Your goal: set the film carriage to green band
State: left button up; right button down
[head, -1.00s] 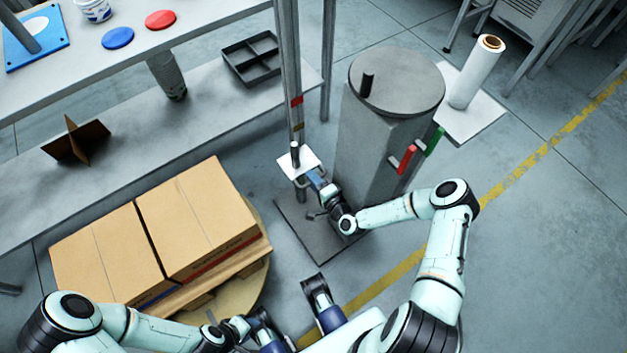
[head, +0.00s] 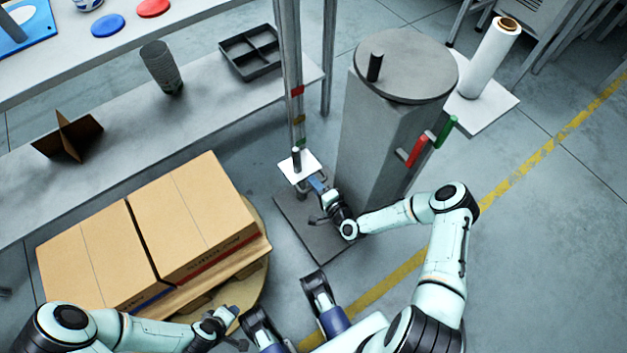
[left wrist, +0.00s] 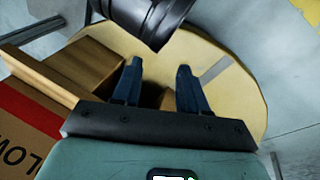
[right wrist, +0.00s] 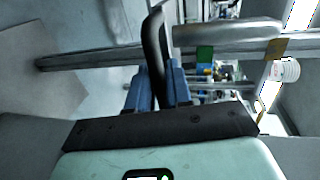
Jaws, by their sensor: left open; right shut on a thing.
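The film carriage (head: 292,171) is a small white plate with a dark upright peg, low on a grey mast (head: 288,55). The mast carries a red band (head: 297,90) and a brownish-yellow band (head: 299,119), both above the carriage. My right gripper (head: 317,184) is at the carriage's near right side, shut on a dark curved handle (right wrist: 154,45). My left gripper (left wrist: 156,88) is open and empty above the round turntable.
Cartons (head: 190,215) sit on a pallet over a round yellowish turntable (left wrist: 235,75) at left. A grey column (head: 375,140) with red and green handles stands right of the mast. A white film roll (head: 490,62) stands behind it. Open floor lies at right.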

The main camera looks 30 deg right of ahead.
pick_arm(q)
jog(key=f, duration=0.1)
jog(key=w+a+f+b, duration=0.1)
jog(key=f, duration=0.1)
jog(key=shift+a, duration=0.1)
jog(key=shift+g, duration=0.5)
jog(key=s+f+b, duration=0.1)
jog(key=s+a+f+b, duration=0.1)
jog(key=s+f, duration=0.1)
jog(key=shift+s+f, duration=0.3)
jog(key=shift+s+y, duration=0.2)
jog(key=shift+y, duration=0.1)
pick_arm(e)
notch_tip(320, 180, down, 6)
jog(key=shift+s+f, duration=0.15)
jog(key=shift+f, duration=0.1)
jog(key=c, duration=1.2)
grip_release()
jog(key=shift+r, duration=0.1)
pick_arm(q)
jog(key=shift+w+r, duration=0.1)
